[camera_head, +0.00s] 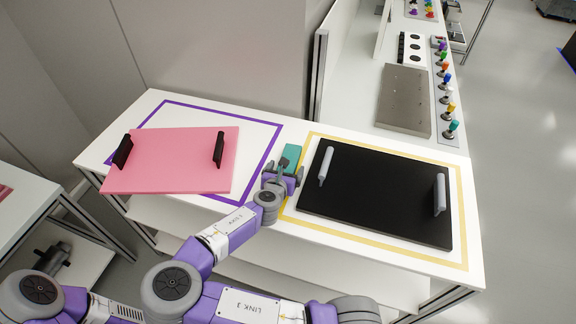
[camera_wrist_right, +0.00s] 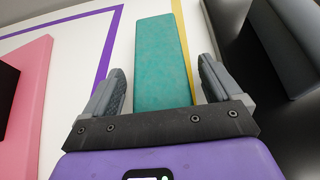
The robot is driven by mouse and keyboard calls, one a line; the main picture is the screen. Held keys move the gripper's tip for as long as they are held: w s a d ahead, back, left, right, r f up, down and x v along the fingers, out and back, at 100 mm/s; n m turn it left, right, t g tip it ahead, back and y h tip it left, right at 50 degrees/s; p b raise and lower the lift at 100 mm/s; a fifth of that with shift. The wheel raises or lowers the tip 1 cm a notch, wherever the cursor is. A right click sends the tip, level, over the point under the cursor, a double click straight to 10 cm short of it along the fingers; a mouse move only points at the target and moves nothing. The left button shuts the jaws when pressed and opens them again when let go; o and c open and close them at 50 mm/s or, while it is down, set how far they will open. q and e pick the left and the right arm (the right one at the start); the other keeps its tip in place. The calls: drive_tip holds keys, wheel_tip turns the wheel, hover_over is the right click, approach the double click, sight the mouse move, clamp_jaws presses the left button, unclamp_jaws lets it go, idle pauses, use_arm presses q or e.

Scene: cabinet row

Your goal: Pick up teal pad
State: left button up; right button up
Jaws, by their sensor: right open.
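The teal pad (camera_head: 292,153) is a small flat rectangular block on the white table, in the strip between the purple outline and the yellow outline. In the right wrist view the teal pad (camera_wrist_right: 161,60) runs lengthwise away from me. My right gripper (camera_head: 282,170) is at the near end of the pad, and its fingers partly hide it in the head view. In the right wrist view my right gripper (camera_wrist_right: 161,86) is open, one finger on each side of the pad with a narrow visible gap. My left gripper does not show.
A pink board (camera_head: 172,162) with two black handles lies left of the pad. A black board (camera_head: 378,198) with two grey handles lies close on the right, inside the yellow outline. A grey wall panel (camera_head: 215,55) rises behind the table.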

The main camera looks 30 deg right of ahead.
drive_tip(key=c, duration=1)
